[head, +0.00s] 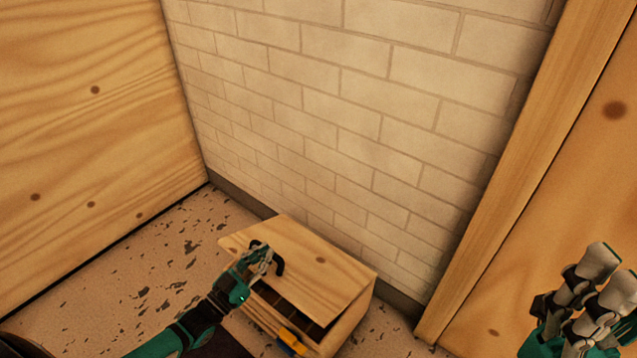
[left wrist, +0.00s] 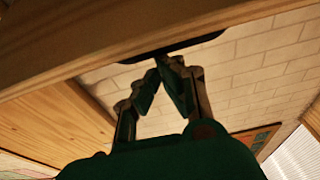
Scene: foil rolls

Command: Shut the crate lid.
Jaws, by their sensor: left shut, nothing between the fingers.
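The wooden crate (head: 345,335) stands on the floor against the brick wall. Its wooden lid (head: 325,262) is tilted partly open, with a dark gap under its front edge. Dark brown contents (head: 300,318) show in the gap, too dim to make out. A black handle (head: 280,266) is on the lid. My left gripper (head: 265,256) is shut and empty, at the lid's left part close beside the handle. In the left wrist view its closed fingertips (left wrist: 168,64) are just below the dark handle (left wrist: 175,48) and the lid's wood (left wrist: 110,32); contact is unclear.
A yellow item (head: 292,342) shows at the crate's front. My right gripper (head: 610,275) is at the lower right, away from the crate. A brick wall (head: 340,110) is behind, a wooden panel (head: 80,130) at left and a wooden post (head: 520,170) at right. Speckled floor (head: 150,260) is clear at left.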

